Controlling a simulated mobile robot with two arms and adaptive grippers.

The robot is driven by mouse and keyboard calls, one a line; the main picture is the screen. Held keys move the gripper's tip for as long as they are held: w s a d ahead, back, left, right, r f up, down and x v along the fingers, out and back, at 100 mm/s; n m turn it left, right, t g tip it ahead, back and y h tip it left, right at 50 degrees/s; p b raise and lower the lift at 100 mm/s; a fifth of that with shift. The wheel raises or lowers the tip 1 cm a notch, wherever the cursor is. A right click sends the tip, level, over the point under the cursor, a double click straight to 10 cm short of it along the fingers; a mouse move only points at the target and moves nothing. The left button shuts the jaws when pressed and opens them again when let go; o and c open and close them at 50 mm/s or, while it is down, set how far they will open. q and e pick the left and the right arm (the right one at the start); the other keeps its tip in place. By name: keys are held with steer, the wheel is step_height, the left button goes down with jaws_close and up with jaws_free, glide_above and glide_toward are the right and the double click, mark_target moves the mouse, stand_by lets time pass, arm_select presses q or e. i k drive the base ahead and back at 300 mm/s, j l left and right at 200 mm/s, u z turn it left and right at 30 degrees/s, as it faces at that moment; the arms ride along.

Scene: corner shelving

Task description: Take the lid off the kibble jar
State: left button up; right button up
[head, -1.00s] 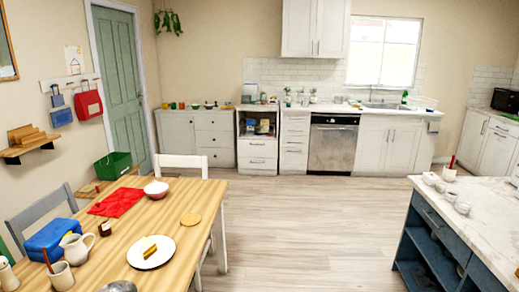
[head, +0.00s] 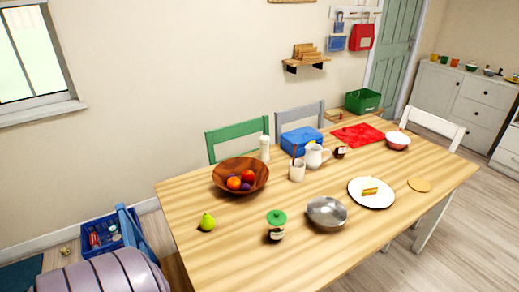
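No jar that I can clearly tell is the kibble jar is in view. A small dark jar with a pale label and a green lid (head: 277,218) stands upright on the near side of the wooden table (head: 340,252). The lid is on it. I cannot tell what the jar holds. Another small dark jar (head: 340,153) stands farther back on the table. Neither of my grippers is in view.
The table also carries a fruit bowl (head: 225,172), a metal bowl (head: 327,213), a plate (head: 360,200), a pear (head: 207,221) and a pitcher (head: 314,157). A blue crate (head: 88,228) and a ribbed grey-purple object (head: 105,273) are at lower left. Chairs stand around the table.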

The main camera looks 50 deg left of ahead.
mark_target(276, 218)
steer(key=u, duration=1.35)
